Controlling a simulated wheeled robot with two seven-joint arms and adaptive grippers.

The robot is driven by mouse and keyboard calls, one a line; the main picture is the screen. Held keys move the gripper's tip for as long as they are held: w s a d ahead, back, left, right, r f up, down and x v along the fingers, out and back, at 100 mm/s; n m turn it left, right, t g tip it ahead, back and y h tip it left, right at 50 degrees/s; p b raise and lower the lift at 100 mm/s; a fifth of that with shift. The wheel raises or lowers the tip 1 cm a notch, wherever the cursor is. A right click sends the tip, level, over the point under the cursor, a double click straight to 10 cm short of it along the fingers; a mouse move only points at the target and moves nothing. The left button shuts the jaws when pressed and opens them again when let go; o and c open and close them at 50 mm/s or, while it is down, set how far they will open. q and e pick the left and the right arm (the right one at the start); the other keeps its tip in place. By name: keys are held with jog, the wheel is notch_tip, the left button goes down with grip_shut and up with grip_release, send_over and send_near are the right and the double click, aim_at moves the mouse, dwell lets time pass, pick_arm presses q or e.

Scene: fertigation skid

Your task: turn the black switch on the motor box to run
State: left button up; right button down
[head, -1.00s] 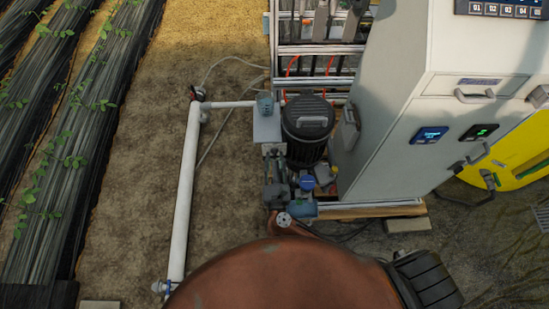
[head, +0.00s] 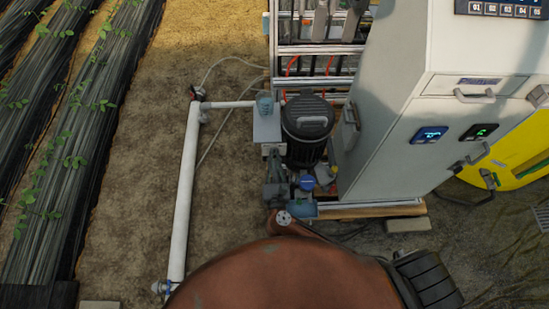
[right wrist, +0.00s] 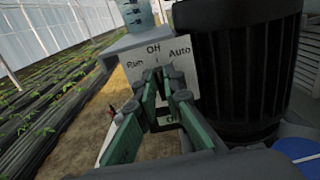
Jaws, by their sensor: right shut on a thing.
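The motor box (head: 266,128) is a light grey box beside the black motor (head: 307,125). In the right wrist view, the box's front plate (right wrist: 182,66) carries the labels Run at left, Off at the top and Auto at right. My right gripper (right wrist: 160,76) has green-padded fingers that reach the plate below the Off label. It is shut on the black switch, which is mostly hidden between the fingertips, so I cannot tell where it points. In the head view, my right gripper (head: 272,166) is small and partly hidden, just in front of the box. My left gripper is not in view.
A clear bluish cup (head: 264,104) stands on top of the box. A white pipe (head: 183,200) runs at the left. The large grey cabinet (head: 385,130) stands at the right. A blue cap (head: 307,183) sits below the motor. Bare soil lies left of the pipe.

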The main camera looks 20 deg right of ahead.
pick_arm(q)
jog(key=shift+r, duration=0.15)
pick_arm(e)
jog(key=shift+r+n+p, duration=0.15)
jog(key=shift+n+p, duration=0.55)
jog(key=shift+p, duration=0.25)
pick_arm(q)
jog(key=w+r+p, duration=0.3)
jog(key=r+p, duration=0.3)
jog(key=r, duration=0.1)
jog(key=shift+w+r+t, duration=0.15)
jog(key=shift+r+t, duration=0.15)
pick_arm(e)
jog(key=shift+a+f+n, duration=0.1)
jog(key=shift+a+n, duration=0.05)
jog(key=shift+n, duration=1.1)
jog(key=shift+a+f+n, duration=0.1)
jog(key=shift+n, duration=1.2)
jog(key=shift+a+f+n, duration=0.1)
jog(key=shift+a+n, duration=0.05)
jog(key=shift+n, duration=1.1)
jog(key=c, duration=2)
grip_release()
jog(key=shift+w, duration=0.1)
jog(key=shift+c, duration=0.2)
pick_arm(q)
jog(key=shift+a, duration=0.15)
